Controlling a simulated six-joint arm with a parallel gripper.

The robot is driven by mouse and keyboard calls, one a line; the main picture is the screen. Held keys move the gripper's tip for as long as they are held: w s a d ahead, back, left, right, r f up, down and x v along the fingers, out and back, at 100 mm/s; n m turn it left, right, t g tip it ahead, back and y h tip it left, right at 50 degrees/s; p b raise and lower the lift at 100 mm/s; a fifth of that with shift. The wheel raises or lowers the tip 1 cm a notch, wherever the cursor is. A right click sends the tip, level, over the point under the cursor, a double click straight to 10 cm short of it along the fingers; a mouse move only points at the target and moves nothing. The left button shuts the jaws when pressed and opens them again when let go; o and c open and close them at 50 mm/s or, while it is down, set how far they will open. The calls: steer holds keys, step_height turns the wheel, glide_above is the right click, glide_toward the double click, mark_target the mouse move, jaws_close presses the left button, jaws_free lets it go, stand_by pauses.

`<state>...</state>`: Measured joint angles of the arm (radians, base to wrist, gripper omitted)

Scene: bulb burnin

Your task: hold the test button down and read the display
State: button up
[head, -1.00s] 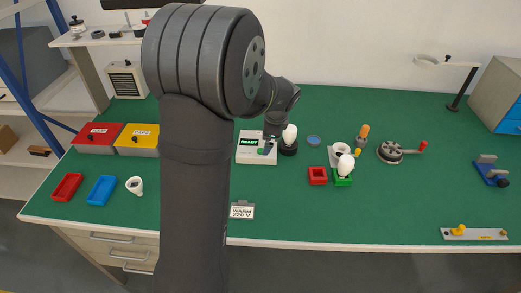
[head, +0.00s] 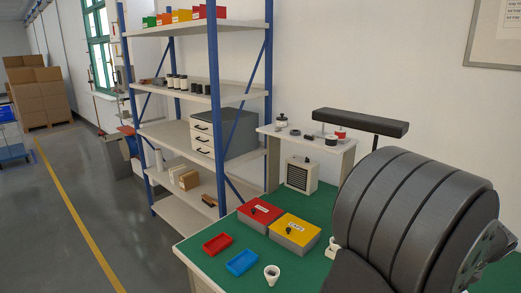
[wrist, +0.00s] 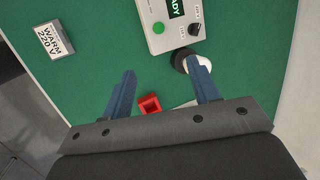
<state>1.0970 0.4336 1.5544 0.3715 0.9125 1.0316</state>
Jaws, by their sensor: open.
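The white tester box (wrist: 163,42) is at the top of the wrist view, partly cut off by the frame. Its round green button (wrist: 159,28) and a black knob (wrist: 195,30) show on its face. The dark display (wrist: 177,8) carries green letters, of which "ADY" is readable. My gripper (wrist: 164,75) is open and empty, its blue fingers pointing toward the box, apart from the button in the picture. A white bulb (wrist: 204,63) in a black socket (wrist: 180,60) stands close by the right fingertip; whether they touch is unclear. In the head view my arm hides the gripper.
A "WARM 220 V" sign (wrist: 54,39) stands left of the box, near the bench edge. A red square holder (wrist: 149,103) shows between the fingers. The head view shows red (head: 258,212) and yellow (head: 295,232) bins, red and blue trays, and shelving.

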jaws_close()
stand_by(1.3)
